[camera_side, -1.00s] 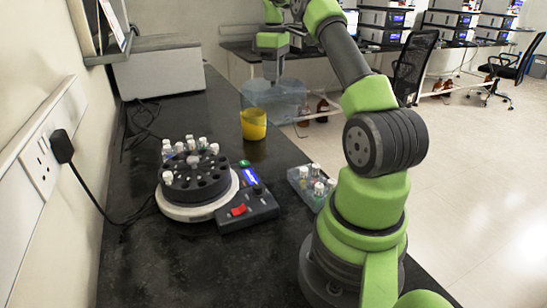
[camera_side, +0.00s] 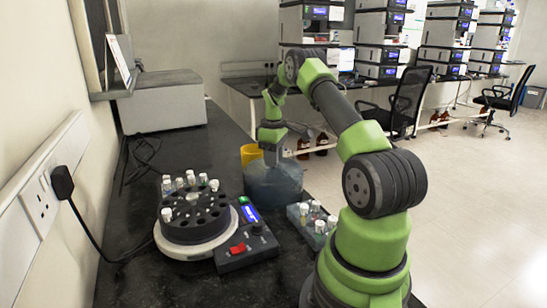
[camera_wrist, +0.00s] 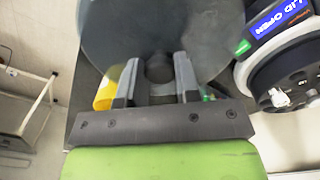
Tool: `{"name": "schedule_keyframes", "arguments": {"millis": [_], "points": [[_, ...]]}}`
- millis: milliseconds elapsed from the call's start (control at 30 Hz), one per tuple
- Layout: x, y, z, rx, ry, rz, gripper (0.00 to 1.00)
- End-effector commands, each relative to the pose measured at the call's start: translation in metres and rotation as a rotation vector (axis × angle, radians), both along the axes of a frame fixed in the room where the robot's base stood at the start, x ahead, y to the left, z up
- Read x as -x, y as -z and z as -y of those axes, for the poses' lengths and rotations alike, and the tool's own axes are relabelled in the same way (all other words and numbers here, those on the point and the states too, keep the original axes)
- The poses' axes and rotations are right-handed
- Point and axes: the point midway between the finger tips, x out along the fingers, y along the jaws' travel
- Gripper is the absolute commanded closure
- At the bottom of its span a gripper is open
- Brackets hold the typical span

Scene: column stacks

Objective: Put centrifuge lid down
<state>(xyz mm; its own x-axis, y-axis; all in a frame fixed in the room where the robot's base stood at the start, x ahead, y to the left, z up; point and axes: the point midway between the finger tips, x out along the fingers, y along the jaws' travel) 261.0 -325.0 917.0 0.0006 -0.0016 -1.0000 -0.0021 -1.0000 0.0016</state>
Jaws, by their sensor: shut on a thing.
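The centrifuge lid (camera_side: 274,186) is a translucent blue-grey dome. It is in front of the yellow beaker in the side view and fills the top of the wrist view (camera_wrist: 215,25). My gripper (camera_side: 272,158) is shut on the lid's knob, pointing down; its two fingers (camera_wrist: 157,80) flank the knob in the wrist view. I cannot tell whether the lid touches the bench. The centrifuge (camera_side: 195,218) stands to the left, uncovered, with several white-capped tubes in its black rotor.
A yellow beaker (camera_side: 251,154) is partly hidden behind the lid. A rack of capped tubes (camera_side: 311,224) stands to the right front of the lid, close to it. A grey box (camera_side: 165,103) is at the back left. The black bench (camera_side: 150,285) is clear at front left.

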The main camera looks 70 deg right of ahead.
Motion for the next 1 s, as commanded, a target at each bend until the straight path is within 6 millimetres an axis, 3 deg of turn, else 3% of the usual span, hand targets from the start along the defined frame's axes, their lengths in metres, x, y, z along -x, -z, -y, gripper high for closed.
{"name": "schedule_keyframes", "arguments": {"millis": [300,333,433,767,867,1000], "points": [[0.0,0.002,0.0,0.0,0.0,0.0,1.0],[0.0,0.003,0.0,0.0,0.0,0.0,0.67],[0.0,0.003,0.0,0.0,0.0,0.0,0.44],[0.0,-0.001,0.0,0.001,0.0,0.001,0.44],[-0.001,-0.012,0.001,0.003,-0.001,0.002,0.44],[-0.001,-0.041,0.001,0.006,-0.001,0.004,0.44]]}}
